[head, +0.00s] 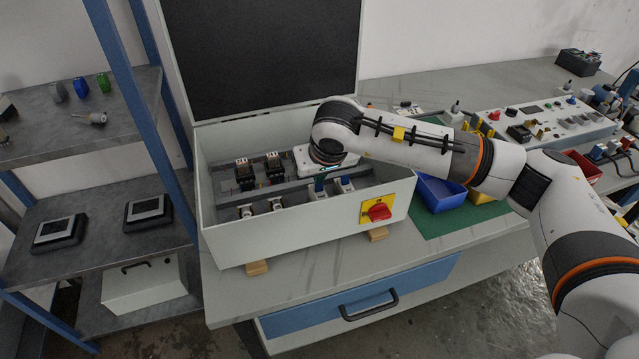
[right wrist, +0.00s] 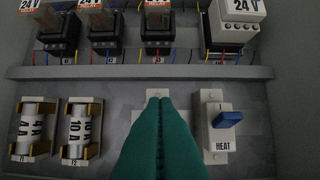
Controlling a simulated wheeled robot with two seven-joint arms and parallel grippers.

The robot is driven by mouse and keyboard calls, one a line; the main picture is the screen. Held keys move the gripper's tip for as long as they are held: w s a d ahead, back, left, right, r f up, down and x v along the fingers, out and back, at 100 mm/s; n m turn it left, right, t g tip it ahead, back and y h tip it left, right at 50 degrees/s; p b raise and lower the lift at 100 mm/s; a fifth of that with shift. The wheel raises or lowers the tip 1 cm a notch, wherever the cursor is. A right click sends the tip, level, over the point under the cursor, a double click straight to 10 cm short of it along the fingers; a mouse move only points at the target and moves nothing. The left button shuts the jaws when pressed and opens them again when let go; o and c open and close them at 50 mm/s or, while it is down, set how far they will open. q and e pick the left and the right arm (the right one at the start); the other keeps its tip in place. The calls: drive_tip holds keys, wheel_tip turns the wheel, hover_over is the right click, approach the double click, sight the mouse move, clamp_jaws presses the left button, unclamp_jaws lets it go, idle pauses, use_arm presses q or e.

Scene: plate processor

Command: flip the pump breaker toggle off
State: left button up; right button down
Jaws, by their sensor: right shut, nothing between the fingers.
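My right gripper (head: 319,187) reaches down into the open grey control box from above. In the right wrist view its green fingers (right wrist: 160,103) are pressed together with nothing between them. They are in front of a white breaker (right wrist: 213,153), hiding its toggle and label; only its edges show. I cannot tell whether the fingertips touch it. To its right is a breaker labelled HEAT (right wrist: 222,133) with a blue toggle (right wrist: 228,118). No label reading pump is visible. My left gripper is not in view.
Fuses (right wrist: 80,130) sit left of the fingers, and relays (right wrist: 160,28) stand in a row behind. The box's front wall (head: 290,235) carries a red rotary switch (head: 379,211) on a yellow plate. A raised dark lid (head: 262,55) stands behind. A blue bin (head: 440,192) is at right.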

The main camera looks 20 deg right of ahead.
drive_tip(key=shift+s+f+b, duration=0.1)
drive_tip(key=shift+f+b, duration=0.15)
drive_tip(key=shift+b, duration=0.15)
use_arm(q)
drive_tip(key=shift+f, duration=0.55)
use_arm(e)
drive_tip(key=shift+r, duration=0.25)
use_arm(q)
drive_tip(key=shift+p, duration=0.3)
use_arm(e)
drive_tip(key=shift+r, duration=0.1)
drive_tip(key=shift+r, duration=0.75)
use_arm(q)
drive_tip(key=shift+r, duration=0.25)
